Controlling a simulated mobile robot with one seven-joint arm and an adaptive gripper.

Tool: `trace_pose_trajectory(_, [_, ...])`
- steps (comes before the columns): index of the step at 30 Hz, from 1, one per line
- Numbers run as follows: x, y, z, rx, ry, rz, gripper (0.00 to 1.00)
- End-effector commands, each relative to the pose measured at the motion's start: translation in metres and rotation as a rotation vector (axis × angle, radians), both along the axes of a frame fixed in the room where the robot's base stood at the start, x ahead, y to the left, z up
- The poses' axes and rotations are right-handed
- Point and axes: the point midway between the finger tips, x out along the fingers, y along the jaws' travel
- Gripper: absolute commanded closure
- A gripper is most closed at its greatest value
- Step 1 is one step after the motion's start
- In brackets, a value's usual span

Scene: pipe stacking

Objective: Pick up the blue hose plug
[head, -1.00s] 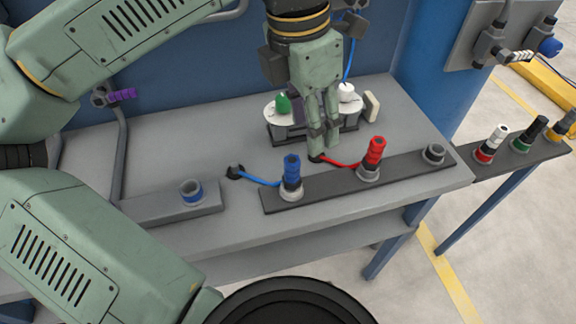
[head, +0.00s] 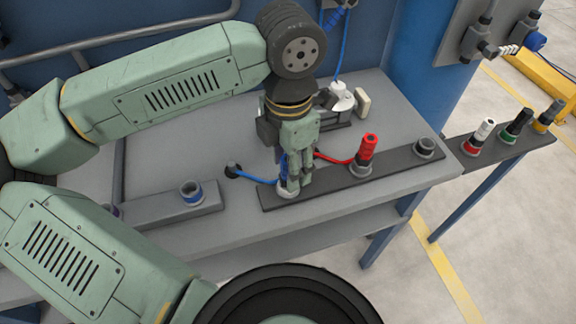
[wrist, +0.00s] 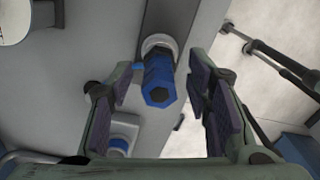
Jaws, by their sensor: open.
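The blue hose plug (wrist: 158,80) stands in a grey socket on the dark rail in the wrist view, with its black end toward the camera. My gripper (wrist: 163,88) is open, with one finger pad on each side of the plug and a visible gap on both sides. In the head view my gripper (head: 294,184) points down over the plug's socket and hides most of the plug. The plug's blue hose (head: 256,179) runs left to a black fitting on the bench.
A red hose plug (head: 366,152) stands in the same dark rail (head: 330,180), right of my gripper. An empty grey socket (head: 425,147) is at the rail's right end. A blue-ringed socket (head: 191,192) sits on a grey block at left. Several plugs stand on the right-hand shelf.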

Motion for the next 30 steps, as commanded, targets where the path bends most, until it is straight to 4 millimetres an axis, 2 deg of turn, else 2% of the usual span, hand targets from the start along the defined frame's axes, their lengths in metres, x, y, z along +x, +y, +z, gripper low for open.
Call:
trace_pose_trajectory(3, [-0.0001,-0.0003,-0.0065,-0.001,-0.001,0.000,0.55])
trace_pose_trajectory(9, [0.0002,-0.0002,-0.0073,0.000,-0.001,0.001,0.55])
trace_pose_trajectory(30, [0.0000,-0.0002,-0.0071,-0.001,-0.001,0.000,1.00])
